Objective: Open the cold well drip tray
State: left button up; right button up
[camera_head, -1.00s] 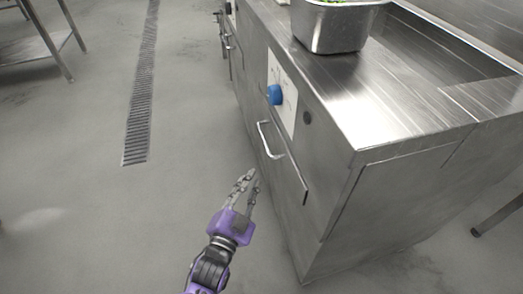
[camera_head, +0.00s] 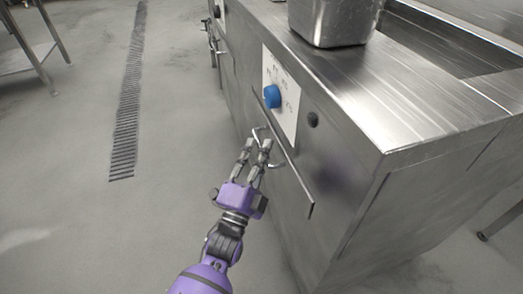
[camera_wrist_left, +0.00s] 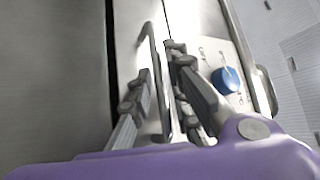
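The drip tray front is a steel panel (camera_head: 289,200) low on the side of the steel counter, under a slanted lip. Its bent bar handle (camera_head: 277,164) is partly hidden by my left gripper (camera_head: 257,143). My left gripper is open at the handle, its two fingers pointing toward the panel. In the left wrist view the handle (camera_wrist_left: 152,58) runs lengthwise between the two separated fingers of my left gripper (camera_wrist_left: 157,62). Whether either finger touches the bar I cannot tell. The tray looks shut, its front close to the counter side. My right gripper is not in view.
A blue knob (camera_head: 272,96) sits on a white label plate above the handle; the knob also shows in the left wrist view (camera_wrist_left: 226,80). A steel pan (camera_head: 333,22) stands on the counter top (camera_head: 400,100). The floor left of the counter is clear, with a drain grate (camera_head: 128,110).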

pick_arm(q)
jog(key=shift+w+d+r, duration=0.1)
jog(key=shift+w+r, duration=0.05)
jog(key=shift+w, duration=0.2)
grip_shut()
jog(key=s+a+p, duration=0.2)
jog(key=s+a, duration=0.2)
jog(key=a, duration=0.8)
jog(key=s+a+p, duration=0.2)
jog(key=s+a, duration=0.2)
jog(key=a, duration=0.8)
jog(key=shift+p, duration=0.35)
grip_release()
